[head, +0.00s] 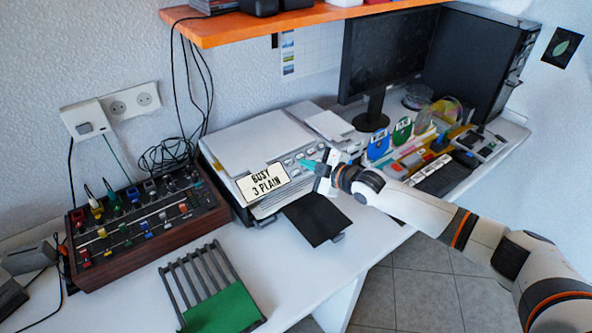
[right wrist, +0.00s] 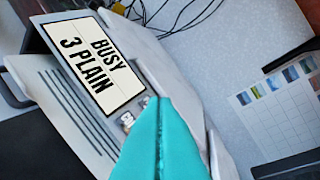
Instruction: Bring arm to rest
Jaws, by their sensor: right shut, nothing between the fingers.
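My right gripper (head: 308,164) is in front of the printer (head: 250,142), near its button panel, with teal fingers shut and empty. In the right wrist view the teal fingers (right wrist: 163,140) are together, close to the printer's panel. I cannot tell whether they touch it. The printer's display (head: 263,182) reads "BUSY 3 PLAIN"; it also shows in the right wrist view (right wrist: 93,60). My right arm comes in from the lower right. My left gripper does not show.
A black tray (head: 317,220) juts from the printer's front. A wood-sided control box (head: 145,222) and a grey rack (head: 200,275) with a green sheet stand left. A keyboard (head: 440,176), monitor (head: 388,50) and computer tower (head: 480,60) stand right. An orange shelf (head: 290,22) hangs above.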

